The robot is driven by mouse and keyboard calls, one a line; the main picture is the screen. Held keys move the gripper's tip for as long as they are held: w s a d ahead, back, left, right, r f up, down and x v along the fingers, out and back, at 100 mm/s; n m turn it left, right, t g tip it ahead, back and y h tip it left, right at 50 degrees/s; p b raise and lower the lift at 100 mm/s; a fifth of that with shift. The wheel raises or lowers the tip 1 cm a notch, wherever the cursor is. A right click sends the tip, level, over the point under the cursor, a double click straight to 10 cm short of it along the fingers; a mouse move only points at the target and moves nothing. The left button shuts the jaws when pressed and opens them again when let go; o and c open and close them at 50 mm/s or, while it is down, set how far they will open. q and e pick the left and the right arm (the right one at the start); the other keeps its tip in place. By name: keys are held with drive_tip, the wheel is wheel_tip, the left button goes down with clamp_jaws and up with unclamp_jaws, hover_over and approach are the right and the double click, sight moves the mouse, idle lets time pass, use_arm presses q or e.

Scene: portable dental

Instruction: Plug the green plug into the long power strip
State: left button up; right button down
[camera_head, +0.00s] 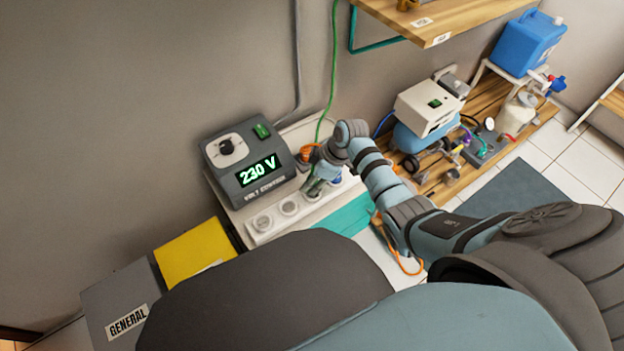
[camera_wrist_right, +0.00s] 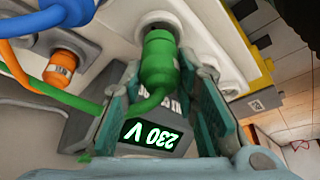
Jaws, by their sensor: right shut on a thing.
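The green plug (camera_wrist_right: 158,62) is between the fingers of my right gripper (camera_wrist_right: 165,110), which is shut on it. Its green cord loops off to the left in the wrist view. The plug's front end is at a round socket in the white power strip (camera_wrist_right: 205,25); I cannot tell how deep it sits. In the head view the long power strip (camera_head: 262,236) runs along the front of the voltage unit, with round sockets. My right gripper (camera_head: 316,181) is over its right part, hiding the plug there. My left gripper is not in view.
The grey voltage unit (camera_head: 248,165) reads 230 V. An orange plug (camera_wrist_right: 60,68) and a blue plug (camera_wrist_right: 68,10) are close beside my gripper. The green cord (camera_head: 333,60) hangs along the wall. A white compressor box (camera_head: 425,108) stands to the right; yellow and grey bins are at left.

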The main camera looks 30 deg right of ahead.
drive_tip(key=shift+f+b, duration=0.6)
drive_tip(key=shift+f, duration=0.2)
drive_tip(key=c, duration=1.2)
unclamp_jaws()
